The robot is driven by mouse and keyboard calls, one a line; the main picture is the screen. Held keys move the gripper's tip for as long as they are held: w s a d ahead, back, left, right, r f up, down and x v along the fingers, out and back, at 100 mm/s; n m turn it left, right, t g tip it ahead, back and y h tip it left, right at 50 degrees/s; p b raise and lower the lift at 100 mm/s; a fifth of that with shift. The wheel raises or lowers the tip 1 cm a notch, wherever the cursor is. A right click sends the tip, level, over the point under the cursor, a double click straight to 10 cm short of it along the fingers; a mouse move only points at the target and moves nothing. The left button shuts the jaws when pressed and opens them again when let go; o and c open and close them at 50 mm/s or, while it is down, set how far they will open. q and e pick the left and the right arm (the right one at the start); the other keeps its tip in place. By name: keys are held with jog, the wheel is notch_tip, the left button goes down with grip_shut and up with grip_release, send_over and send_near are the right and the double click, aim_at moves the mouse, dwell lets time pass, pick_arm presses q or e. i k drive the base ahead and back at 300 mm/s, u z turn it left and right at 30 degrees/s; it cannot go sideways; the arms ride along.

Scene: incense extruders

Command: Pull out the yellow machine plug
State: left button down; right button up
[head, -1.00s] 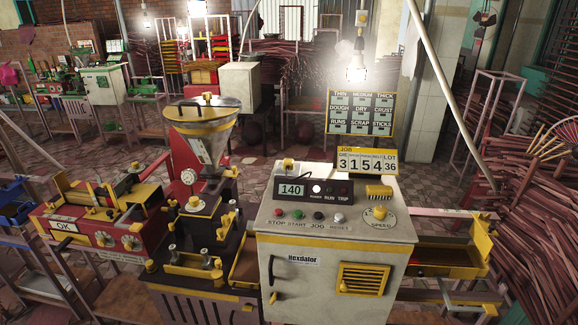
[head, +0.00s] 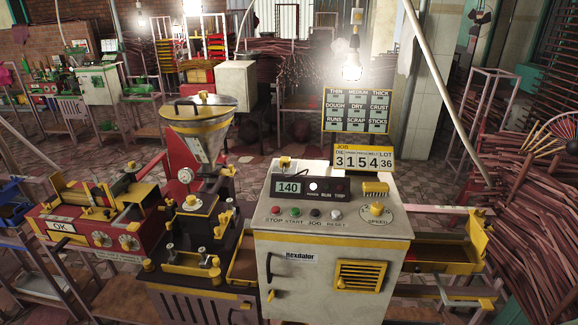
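The machine in front has a yellow-trimmed steel hopper (head: 198,118) above a dark body with yellow fittings (head: 185,258). A cream control cabinet (head: 310,250) with a yellow band and yellow vent (head: 360,275) stands against its right side. A small yellow-and-white fitting (head: 285,163) sits on the cabinet's top left edge, and a ribbed yellow block (head: 375,188) sits on its top right. I cannot tell whether either is the plug, and no cord or socket is clear. Neither of my grippers is in view.
A red machine marked OK (head: 100,225) stands at left. A yellow tray (head: 450,250) is at right. A JOB counter (head: 364,160) and a label board (head: 357,110) rise behind the cabinet. Stick bundles (head: 520,200) crowd the right side. Tiled floor (head: 255,180) shows behind.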

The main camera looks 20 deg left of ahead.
aim_at(287, 161)
jog(key=k, duration=1.25)
jog(key=u, duration=0.25)
jog(key=i, duration=0.25)
jog(key=u, duration=1.2)
jog(key=i, duration=1.7)
jog(key=z, duration=1)
jog(key=i, duration=0.45)
jog(key=z, duration=0.55)
